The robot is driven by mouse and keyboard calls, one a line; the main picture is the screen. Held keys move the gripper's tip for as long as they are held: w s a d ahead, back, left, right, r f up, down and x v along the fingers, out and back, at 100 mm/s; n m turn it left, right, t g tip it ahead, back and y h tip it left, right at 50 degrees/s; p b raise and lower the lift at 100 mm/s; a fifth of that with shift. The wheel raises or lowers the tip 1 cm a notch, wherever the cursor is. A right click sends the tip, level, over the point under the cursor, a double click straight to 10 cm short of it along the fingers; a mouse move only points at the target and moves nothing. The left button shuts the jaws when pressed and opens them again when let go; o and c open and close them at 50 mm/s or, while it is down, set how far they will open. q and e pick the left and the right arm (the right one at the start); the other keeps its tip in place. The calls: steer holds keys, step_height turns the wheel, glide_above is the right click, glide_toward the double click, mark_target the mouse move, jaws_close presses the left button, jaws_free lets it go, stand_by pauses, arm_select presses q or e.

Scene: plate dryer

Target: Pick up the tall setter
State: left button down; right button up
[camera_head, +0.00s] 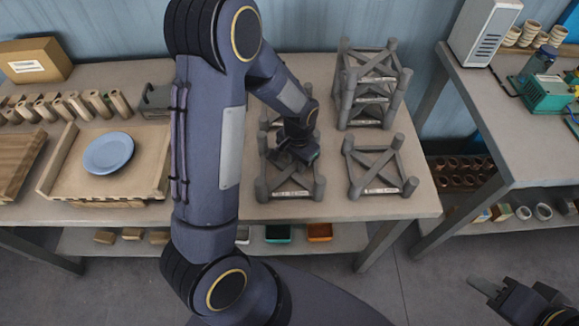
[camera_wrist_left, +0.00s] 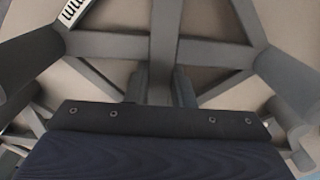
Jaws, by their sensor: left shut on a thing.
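Grey setters with corner posts and crossed bars stand on the table. My left gripper (camera_head: 294,155) is over the left front setter (camera_head: 291,189), its jaws shut on the crossed bars near the middle. In the left wrist view, the fingers (camera_wrist_left: 160,86) straddle a grey bar of this setter (camera_wrist_left: 205,52). I cannot tell whether the setter is lifted off the table. Its far part is hidden by my arm and gripper. My right gripper (camera_head: 482,288) is at the lower right, away from the table; its jaw opening is unclear.
A setter stack (camera_head: 367,85) stands at the back right, and a low setter (camera_head: 381,168) at the front right. Left of my arm, a blue plate (camera_head: 108,153) lies on a wooden tray (camera_head: 62,188). A second table (camera_head: 480,120) is on the right.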

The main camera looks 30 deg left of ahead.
arm_select(q)
steer(key=shift+r, duration=0.1)
stand_by(0.4)
steer(key=shift+r, duration=0.6)
steer(key=d+r+p, duration=0.3)
steer(key=d+r, duration=1.1)
steer(key=r, duration=0.4)
steer(key=shift+r+p, duration=0.35)
steer(key=shift+p, duration=0.05)
